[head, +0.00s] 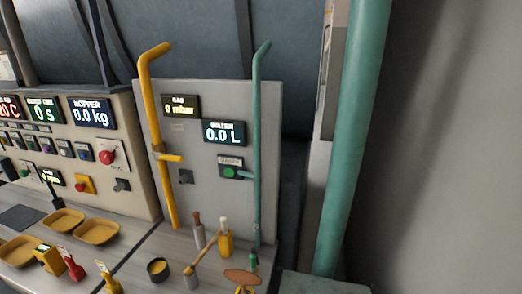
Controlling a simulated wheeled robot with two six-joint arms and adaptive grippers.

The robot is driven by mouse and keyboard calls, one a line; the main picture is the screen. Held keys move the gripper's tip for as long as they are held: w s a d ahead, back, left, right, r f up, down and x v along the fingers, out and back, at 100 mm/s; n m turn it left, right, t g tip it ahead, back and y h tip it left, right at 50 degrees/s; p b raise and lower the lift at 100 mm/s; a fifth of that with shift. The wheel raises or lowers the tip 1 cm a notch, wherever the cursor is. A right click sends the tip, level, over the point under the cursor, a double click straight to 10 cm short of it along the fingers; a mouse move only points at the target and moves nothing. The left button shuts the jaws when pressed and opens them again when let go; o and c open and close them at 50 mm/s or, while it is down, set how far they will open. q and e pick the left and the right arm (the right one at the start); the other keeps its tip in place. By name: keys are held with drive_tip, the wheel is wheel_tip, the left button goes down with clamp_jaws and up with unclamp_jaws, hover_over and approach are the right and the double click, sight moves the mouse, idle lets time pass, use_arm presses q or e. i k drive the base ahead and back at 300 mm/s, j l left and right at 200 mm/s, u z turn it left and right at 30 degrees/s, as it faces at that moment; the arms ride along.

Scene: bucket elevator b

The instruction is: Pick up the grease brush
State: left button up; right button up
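Neither of my grippers is in view. On the grey bench at the bottom centre, a stick with a wooden-coloured handle (208,257) slants up to the right from a small grey cup (193,281); it may be the grease brush. Another brown-handled tool (197,219) stands upright in a grey holder (199,237) behind it. It could also be the brush; at this size I cannot tell which. A dark round pot (158,270) with tan contents sits to the left of the cup.
A yellow bottle with a pale top (225,243), a green bottle (253,260) and a brown oval thing (242,276) crowd the right. Yellow trays (97,229) lie left. A yellow pipe (157,120) and green pipe (257,150) rise behind. A thick green post (352,140) stands right.

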sight(190, 269)
drive_tip(key=j, duration=0.5)
drive_tip(key=k+j, duration=0.15)
drive_tip(key=j, duration=0.4)
drive_tip(key=j+z, duration=0.1)
drive_tip(key=j, duration=0.4)
drive_tip(key=k+j, duration=0.15)
drive_tip(key=j, duration=0.35)
drive_tip(key=k+j, duration=0.1)
drive_tip(key=j, duration=0.4)
drive_tip(key=k+j+z, duration=0.1)
drive_tip(key=j, duration=0.45)
drive_tip(key=k+j, duration=0.1)
drive_tip(key=j, duration=0.4)
